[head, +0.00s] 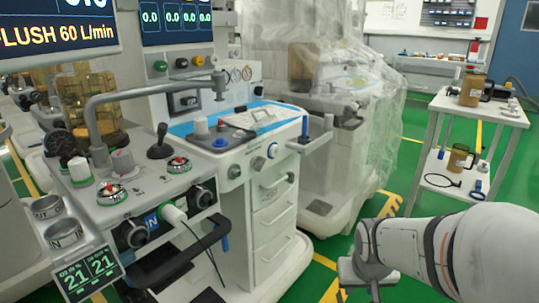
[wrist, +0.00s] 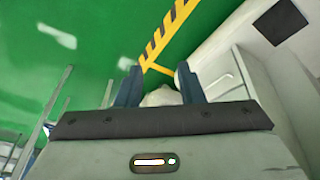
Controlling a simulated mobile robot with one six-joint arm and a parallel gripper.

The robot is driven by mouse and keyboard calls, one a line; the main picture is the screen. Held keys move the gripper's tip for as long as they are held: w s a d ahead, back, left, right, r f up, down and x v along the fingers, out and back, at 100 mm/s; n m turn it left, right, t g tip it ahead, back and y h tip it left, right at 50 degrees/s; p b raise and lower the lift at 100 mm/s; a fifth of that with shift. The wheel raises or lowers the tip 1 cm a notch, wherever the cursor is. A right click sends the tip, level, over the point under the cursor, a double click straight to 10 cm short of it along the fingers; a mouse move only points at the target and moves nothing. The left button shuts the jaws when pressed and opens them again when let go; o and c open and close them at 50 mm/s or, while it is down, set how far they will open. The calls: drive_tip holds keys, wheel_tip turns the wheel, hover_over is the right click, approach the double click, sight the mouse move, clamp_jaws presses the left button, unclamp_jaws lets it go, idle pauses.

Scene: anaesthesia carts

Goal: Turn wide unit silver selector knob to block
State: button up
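The wide unit (head: 140,205) stands at the left of the head view. On its sloped top are two silver, dial-like knobs with red and green markings: a near-left knob (head: 112,193) and a far-right knob (head: 179,164). Which one is the selector, and its setting, I cannot tell. My gripper (wrist: 158,78) points at the floor, its two dark fingers apart with a pale thing visible beyond the gap. In the head view my arm is at the lower right, well apart from the knobs.
A narrower cart with drawers (head: 272,205) adjoins the wide unit on the right. A plastic-draped machine (head: 340,110) stands behind. A white trolley (head: 452,106) with jugs is at the right. Green floor (head: 410,150) is open between them. A bent grey arm (head: 150,83) rises over the panel.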

drive_tip(key=w+r+t+p, duration=0.2)
drive_tip(key=w+r+p, duration=0.15)
drive_tip(key=w, duration=0.35)
drive_tip(key=w+r+t+p, duration=0.3)
drive_tip(key=w+p, duration=0.1)
drive_tip(key=w, duration=0.4)
drive_tip(key=n+t+y+p, duration=0.2)
drive_tip(key=y+p, duration=1.3)
approach(263, 164)
drive_tip(key=x, duration=0.8)
drive_tip(key=shift+w+a, duration=0.15)
